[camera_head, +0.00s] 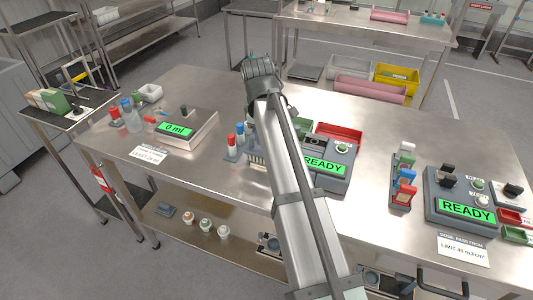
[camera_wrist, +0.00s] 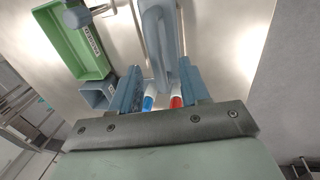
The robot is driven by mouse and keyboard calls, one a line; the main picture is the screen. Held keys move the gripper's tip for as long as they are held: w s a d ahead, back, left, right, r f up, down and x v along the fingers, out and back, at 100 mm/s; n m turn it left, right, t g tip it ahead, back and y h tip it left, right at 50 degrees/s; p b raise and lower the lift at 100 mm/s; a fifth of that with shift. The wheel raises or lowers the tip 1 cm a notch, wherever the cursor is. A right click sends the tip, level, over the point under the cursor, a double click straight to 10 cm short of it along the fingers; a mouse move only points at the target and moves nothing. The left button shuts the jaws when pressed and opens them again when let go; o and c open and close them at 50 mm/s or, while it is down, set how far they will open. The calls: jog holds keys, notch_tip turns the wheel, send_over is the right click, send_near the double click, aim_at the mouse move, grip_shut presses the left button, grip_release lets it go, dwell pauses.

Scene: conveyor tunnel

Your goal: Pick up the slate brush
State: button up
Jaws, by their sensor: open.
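A slate-grey, rounded piece that looks like the slate brush (camera_wrist: 158,30) stands in the upper middle of the wrist view. My gripper (camera_wrist: 160,72) is open, with one blue-grey finger on each side of the piece's lower part; I cannot tell whether either touches it. In the head view my arm hides the fingers and most of what is below them. A pale, bristle-like part (camera_head: 257,157) shows just left of my forearm and may belong to the brush.
A rack with red and blue capped vials (camera_head: 231,148) stands close by on the left. A green tray (camera_wrist: 75,40), a red tray (camera_head: 338,132) and a READY device (camera_head: 325,166) are near. A scale (camera_head: 186,130) stands farther left.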

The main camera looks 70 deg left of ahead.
aim_at(252, 149)
jog(key=f, duration=0.3)
jog(key=w+a+f, duration=0.1)
jog(key=shift+f, duration=0.35)
jog(key=shift+c, duration=0.2)
grip_shut()
